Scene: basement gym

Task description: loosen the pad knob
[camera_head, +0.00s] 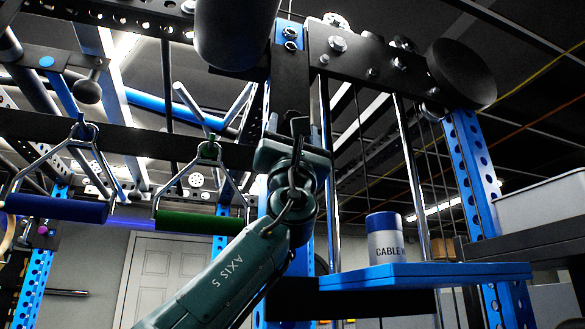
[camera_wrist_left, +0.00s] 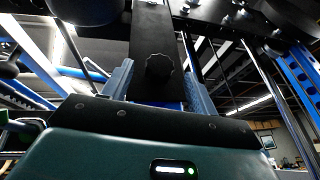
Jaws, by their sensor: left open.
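The pad knob (camera_wrist_left: 159,66) is a dark, lobed knob on the face of a black upright plate (camera_wrist_left: 152,28) in the left wrist view. My left gripper (camera_wrist_left: 158,80) is open, with one blue-grey finger on each side of the plate below and beside the knob. I cannot tell whether either finger touches it. In the head view my left gripper (camera_head: 292,140) reaches up in front of the black upright (camera_head: 291,85), and the knob is not clearly made out there. A large dark round pad (camera_head: 235,30) is above left of it, and another (camera_head: 462,74) is at the right.
A blue shelf (camera_head: 450,272) at the right carries a white jar with a blue lid (camera_head: 386,240), lettered "CABLE". Hanging handles with a blue grip (camera_head: 55,208) and a green grip (camera_head: 200,223) are left of my arm. Steel guide rods (camera_head: 412,180) stand behind.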

